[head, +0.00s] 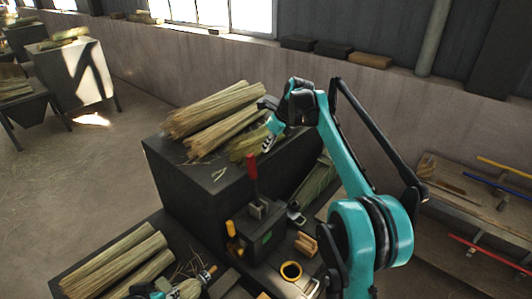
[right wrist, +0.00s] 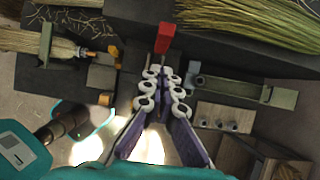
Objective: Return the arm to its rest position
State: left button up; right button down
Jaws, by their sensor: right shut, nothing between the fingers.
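My right arm is teal and black and comes in from the right in the head view. It bends over at the top, and its gripper (head: 267,146) points down in front of the straw on the dark block. In the right wrist view the gripper's white, knobbly fingers with purple sides (right wrist: 163,88) are close together, with nothing between them. A small teal part of my left arm (head: 146,291) shows at the bottom edge of the head view, beside a straw bundle (head: 187,290). Its fingers cannot be made out.
Straw bundles (head: 212,112) lie on a dark block (head: 185,185). A machine with a red-handled lever (head: 252,168) stands in front, near my right arm. More straw (head: 118,262) lies at lower left. A wooden bench (head: 470,205) is at right. Open floor (head: 70,185) is at left.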

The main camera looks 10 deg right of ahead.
jog(key=s+f+n+t+h+b, duration=0.1)
jog(key=s+f+n+b, duration=0.5)
jog(key=s, duration=0.3)
jog(key=s+f+n+h+b, duration=0.1)
jog(key=s+f+n+b, duration=0.5)
jog(key=s, duration=0.4)
jog(key=s+d+f+n+t+h+b, duration=0.1)
jog(key=s+d+f+n+t+b, duration=0.1)
jog(key=s+f+n+b, duration=0.8)
jog(key=s+f+n, duration=0.6)
jog(key=s+f, duration=0.4)
jog(key=f, duration=0.2)
jog(key=shift+d+f, duration=0.3)
